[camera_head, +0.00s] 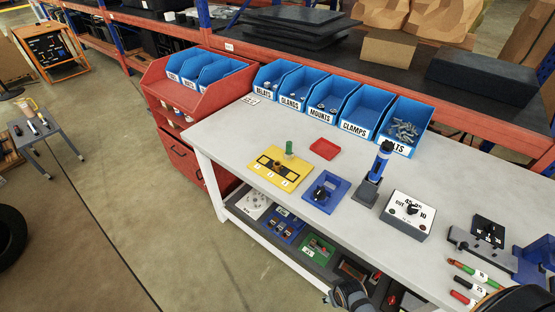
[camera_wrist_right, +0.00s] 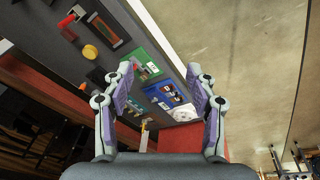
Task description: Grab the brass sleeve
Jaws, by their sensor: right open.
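I cannot make out the brass sleeve for certain. A round brass-yellow piece (camera_wrist_right: 90,52) lies on the dark lower shelf (camera_wrist_right: 65,75) in the right wrist view; whether it is the sleeve, I cannot tell. My right gripper (camera_wrist_right: 161,85) is open with nothing between its fingers, and the yellow piece is outside them to the left. Part of my right arm shows at the bottom of the head view, by the table's front edge. My left gripper is not in view.
The white table (camera_head: 235,130) carries a yellow tray (camera_head: 264,181), a blue tray (camera_head: 341,189), a red tray (camera_head: 325,149), an upright blue-black light (camera_head: 377,165) and a dial box (camera_head: 405,225). Blue labelled bins (camera_head: 362,107) line its back. A green tray (camera_wrist_right: 146,73) lies on the lower shelf.

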